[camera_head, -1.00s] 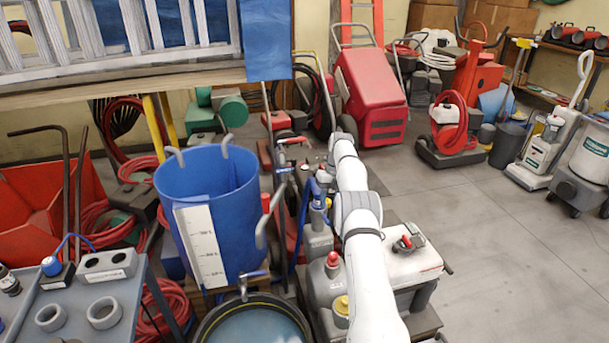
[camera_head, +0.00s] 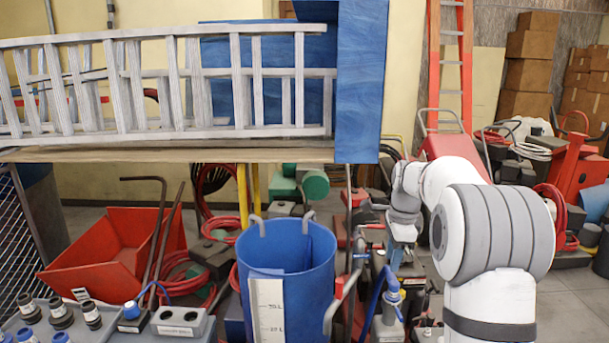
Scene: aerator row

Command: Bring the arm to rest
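My white and grey arm rises at the right of the head view, with a large grey-banded joint in front. Its far end bends down to the grey wrist. My gripper (camera_head: 397,257) is small there, pointing down just right of the blue bucket (camera_head: 287,265), apart from it in the picture. The fingers are too small and cluttered to tell whether they are open or shut, or whether they hold anything. A blue-handled fitting (camera_head: 389,299) shows just below the gripper; I cannot tell if they touch.
A ladder (camera_head: 170,85) lies on a wooden shelf (camera_head: 150,155) above the bucket. A blue sheet (camera_head: 361,80) hangs at the shelf's right end. A grey cart top (camera_head: 215,327) with dark fittings is at lower left. A red bin (camera_head: 115,250) stands behind it. Some floor (camera_head: 570,308) is clear at right.

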